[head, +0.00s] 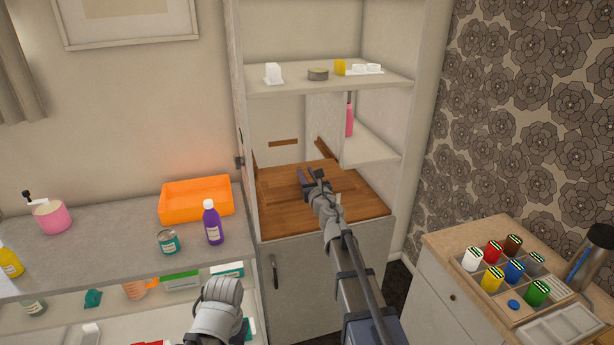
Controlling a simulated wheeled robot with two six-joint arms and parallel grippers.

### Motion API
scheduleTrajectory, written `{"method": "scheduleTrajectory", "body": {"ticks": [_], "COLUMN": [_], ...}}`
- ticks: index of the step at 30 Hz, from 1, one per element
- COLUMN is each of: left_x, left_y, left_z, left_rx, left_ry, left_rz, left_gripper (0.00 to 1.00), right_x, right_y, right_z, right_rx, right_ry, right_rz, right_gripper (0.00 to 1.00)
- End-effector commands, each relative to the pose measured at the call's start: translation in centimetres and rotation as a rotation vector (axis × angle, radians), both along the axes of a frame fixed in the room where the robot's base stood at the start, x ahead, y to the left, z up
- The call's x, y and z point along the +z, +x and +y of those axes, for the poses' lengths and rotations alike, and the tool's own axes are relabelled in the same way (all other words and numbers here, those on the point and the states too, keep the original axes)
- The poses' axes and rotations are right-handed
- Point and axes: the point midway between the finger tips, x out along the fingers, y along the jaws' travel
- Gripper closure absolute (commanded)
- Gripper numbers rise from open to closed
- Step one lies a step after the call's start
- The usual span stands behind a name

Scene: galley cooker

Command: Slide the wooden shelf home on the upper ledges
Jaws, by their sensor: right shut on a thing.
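The wooden shelf (285,205) is a brown plank-patterned board. It lies about level inside the tall pale cabinet, above the grey lower door. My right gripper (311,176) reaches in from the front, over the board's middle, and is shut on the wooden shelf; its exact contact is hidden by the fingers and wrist. Short brown strips, which look like ledges, show on the back wall (283,142) and on the right inner side (325,148). I cannot tell whether the board rests on any ledge. My left arm shows at bottom centre, without visible fingers.
A fixed pale shelf (295,84) above holds small items. A side compartment (372,146) with a pink bottle (349,120) stands close right of the board. An orange tray (197,200) and purple bottle (212,222) are on the left counter. A divided tray (500,300) is right.

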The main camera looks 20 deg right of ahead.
Motion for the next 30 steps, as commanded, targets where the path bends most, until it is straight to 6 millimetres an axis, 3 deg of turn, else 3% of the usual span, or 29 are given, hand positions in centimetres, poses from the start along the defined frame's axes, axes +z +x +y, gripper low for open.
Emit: {"method": "scheduleTrajectory", "body": {"ticks": [30], "left_x": [0.0], "left_y": [0.0], "left_z": [0.0], "left_rx": [0.000], "left_ry": [0.000], "left_rz": [0.000], "left_gripper": [0.50], "right_x": [0.0], "right_y": [1.8], "right_z": [0.1], "right_rx": [0.000], "right_ry": [0.000], "right_rz": [0.000], "right_gripper": [1.00]}}
